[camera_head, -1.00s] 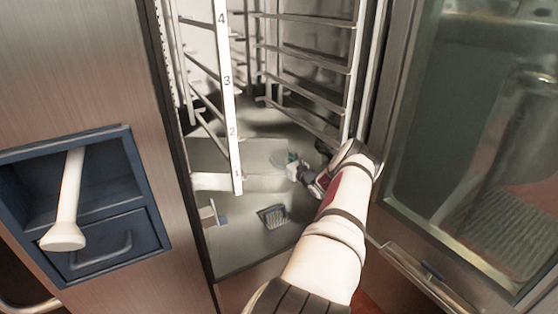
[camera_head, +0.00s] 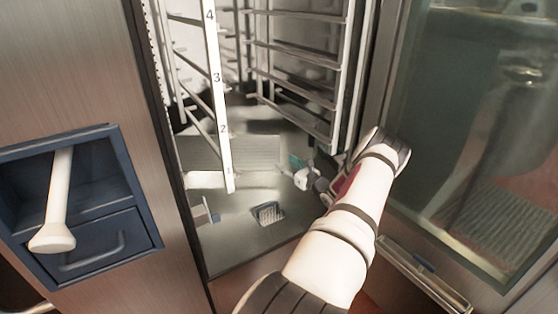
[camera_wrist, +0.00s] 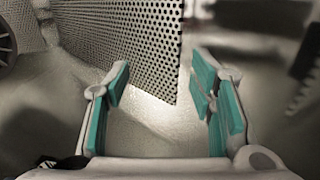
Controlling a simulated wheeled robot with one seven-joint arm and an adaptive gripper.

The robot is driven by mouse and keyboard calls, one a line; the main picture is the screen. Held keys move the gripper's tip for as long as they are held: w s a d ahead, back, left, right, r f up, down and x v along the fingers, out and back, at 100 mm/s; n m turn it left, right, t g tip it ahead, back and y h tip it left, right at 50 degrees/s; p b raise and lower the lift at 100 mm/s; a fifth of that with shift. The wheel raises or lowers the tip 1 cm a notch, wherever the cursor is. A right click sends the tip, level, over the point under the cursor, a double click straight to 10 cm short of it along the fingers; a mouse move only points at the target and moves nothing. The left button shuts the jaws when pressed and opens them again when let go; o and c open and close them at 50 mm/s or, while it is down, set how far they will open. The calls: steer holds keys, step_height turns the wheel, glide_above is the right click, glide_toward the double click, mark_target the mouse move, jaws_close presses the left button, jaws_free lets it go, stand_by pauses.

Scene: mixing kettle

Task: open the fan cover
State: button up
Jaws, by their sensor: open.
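The fan cover appears to be the perforated metal panel (camera_wrist: 135,40) at the top of the wrist view; its lower corner hangs between and beyond my finger pads. In the head view I cannot make it out with certainty. My gripper (camera_wrist: 163,100) is open, with teal pads on both fingers and nothing between them that I can see held. In the head view my gripper (camera_head: 299,170) is inside the oven cavity, low, near the floor and right of the numbered rack post. My wrist partly hides the area behind it.
A rack (camera_head: 222,120) with numbered post stands at the cavity's left, and more rack rails (camera_head: 300,75) stand at the right. A drain grate (camera_head: 269,213) lies in the cavity floor. The open glass door (camera_head: 470,150) is close on the right of my arm.

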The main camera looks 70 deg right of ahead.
steer(key=shift+v, duration=1.4)
